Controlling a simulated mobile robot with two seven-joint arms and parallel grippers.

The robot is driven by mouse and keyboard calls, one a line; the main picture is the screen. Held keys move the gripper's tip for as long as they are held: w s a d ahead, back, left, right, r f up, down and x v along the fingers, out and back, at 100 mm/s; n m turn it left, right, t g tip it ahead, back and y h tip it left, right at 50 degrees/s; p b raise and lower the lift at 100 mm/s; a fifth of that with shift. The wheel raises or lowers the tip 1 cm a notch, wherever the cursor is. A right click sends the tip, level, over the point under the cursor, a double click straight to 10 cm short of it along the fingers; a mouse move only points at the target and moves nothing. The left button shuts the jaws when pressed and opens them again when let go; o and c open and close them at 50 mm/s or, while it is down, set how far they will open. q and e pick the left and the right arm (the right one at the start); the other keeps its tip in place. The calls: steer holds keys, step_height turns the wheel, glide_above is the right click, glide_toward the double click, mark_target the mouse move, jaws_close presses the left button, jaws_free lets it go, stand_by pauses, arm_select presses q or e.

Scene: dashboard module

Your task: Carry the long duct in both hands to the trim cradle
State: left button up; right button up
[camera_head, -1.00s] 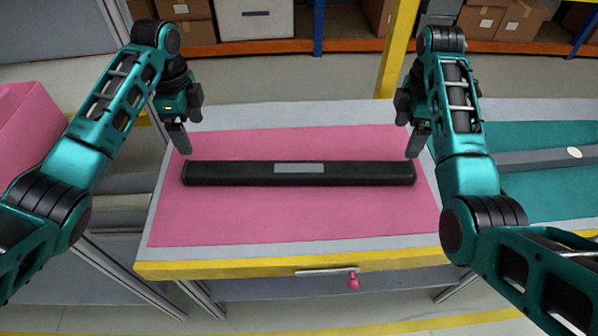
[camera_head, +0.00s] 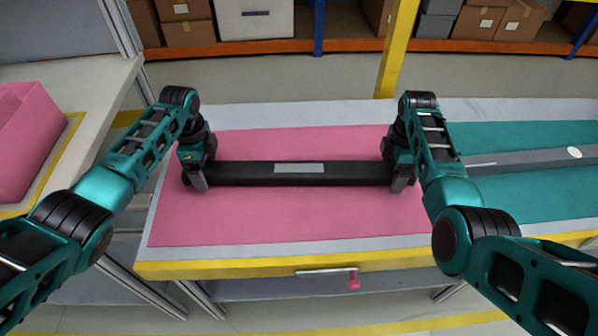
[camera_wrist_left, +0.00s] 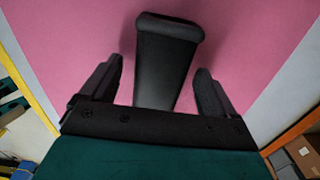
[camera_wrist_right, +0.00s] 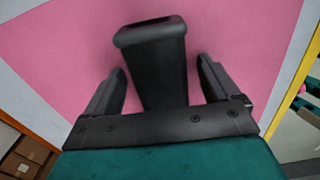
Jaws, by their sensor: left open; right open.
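The long duct (camera_head: 298,175) is a black bar with a grey label, lying flat across the pink mat (camera_head: 290,220). My left gripper (camera_head: 198,184) is open at its left end, and my right gripper (camera_head: 400,183) is open at its right end. In the left wrist view the duct's end (camera_wrist_left: 165,60) lies between the two open fingers, with gaps on both sides. In the right wrist view the other end (camera_wrist_right: 155,65) also lies between open fingers, apart from them. I cannot tell which thing is the trim cradle.
A teal mat (camera_head: 540,200) with a long grey strip (camera_head: 520,160) lies on the right of the table. A pink bin (camera_head: 25,140) stands on the left bench. A yellow post (camera_head: 393,60) rises behind the table. A pink knob (camera_head: 353,282) hangs at its front edge.

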arm_select(q)
steer(key=c, duration=1.4)
arm_select(e)
steer(key=c, duration=1.3)
